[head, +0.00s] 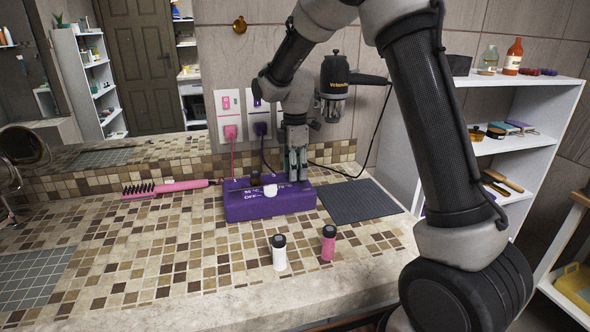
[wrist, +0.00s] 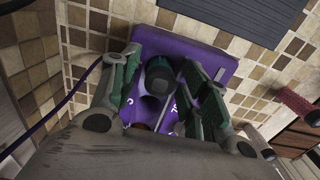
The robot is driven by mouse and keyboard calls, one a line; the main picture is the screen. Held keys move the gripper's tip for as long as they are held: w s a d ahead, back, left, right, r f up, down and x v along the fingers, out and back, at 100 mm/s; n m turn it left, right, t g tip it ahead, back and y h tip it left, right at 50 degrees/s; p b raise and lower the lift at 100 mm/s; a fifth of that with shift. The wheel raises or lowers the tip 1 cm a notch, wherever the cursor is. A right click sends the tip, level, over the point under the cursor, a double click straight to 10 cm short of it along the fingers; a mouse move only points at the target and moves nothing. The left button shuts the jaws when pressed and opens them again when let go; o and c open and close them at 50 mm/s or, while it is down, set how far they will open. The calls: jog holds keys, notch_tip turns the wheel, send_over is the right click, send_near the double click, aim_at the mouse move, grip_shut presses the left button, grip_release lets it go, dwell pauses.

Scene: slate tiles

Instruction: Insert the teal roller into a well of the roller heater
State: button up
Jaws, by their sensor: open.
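The roller heater (head: 250,208) is a purple box with white markings on the counter; it also fills the middle of the wrist view (wrist: 215,62). In the wrist view the teal roller (wrist: 159,82) stands with its dark cap up, at a well of the heater. An empty-looking dark well (wrist: 150,106) lies beside it. How deep the roller sits is hard to tell. My gripper (head: 293,172) is over the heater, pointing down. Its fingers (wrist: 157,85) are open on both sides of the roller, with gaps visible. In the head view the fingers hide the roller.
A white roller (head: 279,254) and a pink roller (head: 328,244), both black-capped, stand on the counter in front of the heater. A grey mat (head: 360,201) lies to the right. A pink brush (head: 165,188) lies to the left. Cords run to the wall outlets behind.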

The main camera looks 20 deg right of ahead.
notch_tip(320, 180, up, 12)
jog(key=s+d+r+m+t, duration=0.1)
jog(key=s+d+r+m, duration=0.35)
jog(key=s, duration=0.25)
jog(key=s+d+m+t, duration=0.1)
jog(key=s+d+m, duration=0.2)
jog(key=s, duration=0.5)
jog(key=s+d+f+m+t, duration=0.1)
jog(key=s+d+m, duration=0.3)
jog(key=s+m, duration=0.2)
jog(key=s+d+f+m+t, duration=0.1)
jog(key=s+d+m, duration=0.2)
jog(key=s, duration=0.8)
jog(key=shift+d+m, duration=0.2)
jog(key=shift+m, duration=0.55)
jog(key=shift+r, duration=0.1)
